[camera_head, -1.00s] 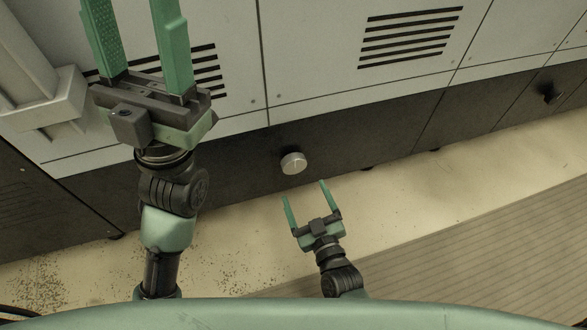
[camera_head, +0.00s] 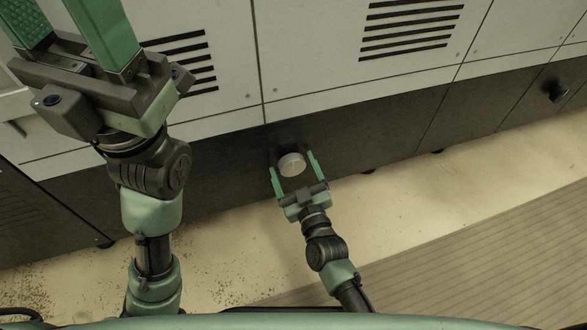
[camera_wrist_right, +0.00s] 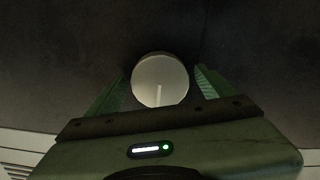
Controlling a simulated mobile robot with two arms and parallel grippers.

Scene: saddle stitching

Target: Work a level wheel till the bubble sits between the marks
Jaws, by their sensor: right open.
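The level wheel (camera_head: 291,164) is a pale round knob with a short line on its face, on the dark lower panel of the cabinet. It also shows in the right wrist view (camera_wrist_right: 160,81). My right gripper (camera_head: 292,162) is open, with one finger on each side of the wheel; in the right wrist view its fingers (camera_wrist_right: 160,88) stand apart, and I cannot tell whether they touch the rim. My left gripper (camera_head: 62,15) is raised at the upper left, its fingers spread and empty, the tips cut off by the picture's edge. No bubble or marks are in view.
The light cabinet front (camera_head: 310,60) with slotted vents stands above the dark panel. A second, black knob (camera_head: 553,91) is on the panel at the far right. The pale floor (camera_head: 420,190) is open, with a ribbed mat (camera_head: 480,250) at the lower right.

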